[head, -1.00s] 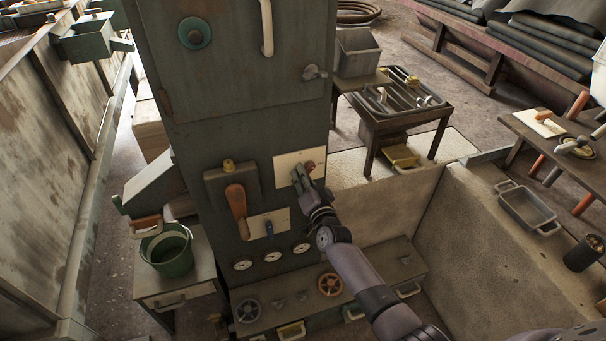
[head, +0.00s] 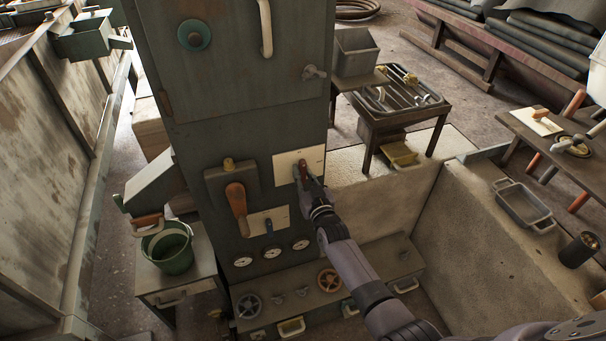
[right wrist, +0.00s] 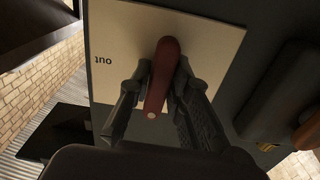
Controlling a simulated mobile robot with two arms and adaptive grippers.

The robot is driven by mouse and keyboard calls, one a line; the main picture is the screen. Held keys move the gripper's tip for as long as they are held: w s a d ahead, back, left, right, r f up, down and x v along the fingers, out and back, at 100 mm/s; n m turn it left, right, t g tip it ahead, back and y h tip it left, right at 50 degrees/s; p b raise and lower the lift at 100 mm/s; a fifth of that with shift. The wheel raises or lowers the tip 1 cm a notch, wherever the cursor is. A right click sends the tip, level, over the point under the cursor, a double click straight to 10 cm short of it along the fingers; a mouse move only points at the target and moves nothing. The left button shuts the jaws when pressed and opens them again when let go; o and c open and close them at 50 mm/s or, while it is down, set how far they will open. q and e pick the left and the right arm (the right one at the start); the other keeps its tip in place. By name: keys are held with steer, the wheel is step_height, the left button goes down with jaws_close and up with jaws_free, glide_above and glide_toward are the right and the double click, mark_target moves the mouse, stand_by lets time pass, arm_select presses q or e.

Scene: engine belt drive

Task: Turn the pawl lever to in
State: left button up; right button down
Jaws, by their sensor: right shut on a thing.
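The pawl lever (right wrist: 161,75) is a dark red handle on a white plate (right wrist: 210,40) marked "OUT" on its left in the right wrist view. My right gripper (right wrist: 153,100) is shut on the lever, one finger on each side of it. In the head view the white plate (head: 284,164) is on the front of the dark green cabinet. The red lever (head: 302,170) shows there at the tip of my right gripper (head: 304,178). No "in" mark is readable. My left gripper is not in view.
Gauges (head: 272,252) and handwheels (head: 329,280) are below. A green bucket (head: 170,252) stands on a side table at the left.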

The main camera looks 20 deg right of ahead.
steer(key=shift+f, duration=0.15)
stand_by(0.4)
steer(key=c, duration=1.5)
jaws_free()
steer(key=s, duration=1.2)
steer(key=shift+d, duration=0.2)
